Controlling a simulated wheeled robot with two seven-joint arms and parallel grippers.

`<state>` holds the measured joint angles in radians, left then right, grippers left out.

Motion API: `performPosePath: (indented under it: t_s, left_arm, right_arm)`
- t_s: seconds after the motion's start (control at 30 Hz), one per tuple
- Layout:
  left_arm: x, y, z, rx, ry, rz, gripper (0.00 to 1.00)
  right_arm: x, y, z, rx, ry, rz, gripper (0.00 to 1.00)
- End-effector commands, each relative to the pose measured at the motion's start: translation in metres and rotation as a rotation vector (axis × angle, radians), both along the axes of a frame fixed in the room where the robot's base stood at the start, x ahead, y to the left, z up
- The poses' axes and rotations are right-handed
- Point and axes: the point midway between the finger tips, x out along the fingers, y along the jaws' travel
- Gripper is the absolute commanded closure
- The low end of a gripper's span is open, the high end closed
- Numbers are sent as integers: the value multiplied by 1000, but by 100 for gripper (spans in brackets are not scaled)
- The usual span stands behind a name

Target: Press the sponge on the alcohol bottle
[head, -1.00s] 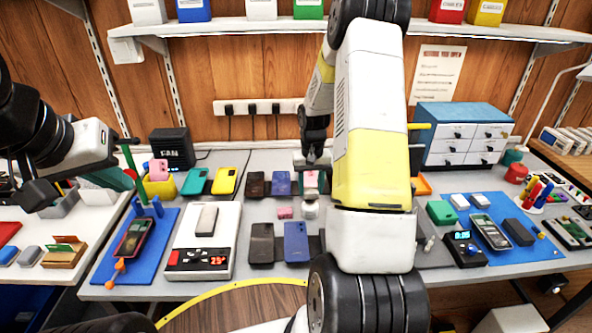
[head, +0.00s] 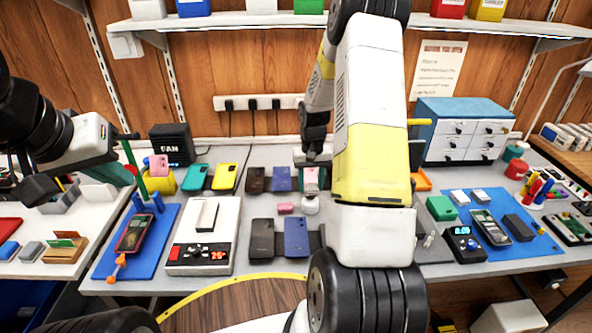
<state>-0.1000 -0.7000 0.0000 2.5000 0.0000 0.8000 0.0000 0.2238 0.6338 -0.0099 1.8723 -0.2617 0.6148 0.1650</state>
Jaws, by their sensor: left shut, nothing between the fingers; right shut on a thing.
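A small pink block (head: 285,208), which looks like the sponge, lies on the grey table left of a small white round container. That container (head: 310,206), which looks like the alcohol bottle, stands just below my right gripper in the picture. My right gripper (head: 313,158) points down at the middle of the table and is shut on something. What it holds is too small and too hidden to make out. A pale pink phone-like piece (head: 311,179) shows just below its fingers.
A blue mat (head: 110,255) with a phone stand and a heater (head: 190,262) are at the left. Several phones lie in the middle. A drawer cabinet (head: 450,155) and a second blue mat (head: 520,256) are at the right. My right arm hides part of the table.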

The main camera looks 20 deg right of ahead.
Motion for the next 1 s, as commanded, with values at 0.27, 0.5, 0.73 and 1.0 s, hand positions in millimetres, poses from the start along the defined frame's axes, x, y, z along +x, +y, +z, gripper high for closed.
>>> performPosePath:
  t_s: [0.27,0.5,0.73,1.0]
  left_arm:
    - [0,0,0,0,0,0,100]
    - [0,0,0,0,0,0,100]
    - [0,0,0,0,0,0,100]
    - [0,0,0,0,0,0,100]
  right_arm:
    - [0,0,-3,0,0,0,88]
    - [0,0,-6,0,0,0,88]
    - [0,0,-9,0,0,0,88]
    - [0,0,-13,0,1,0,88]
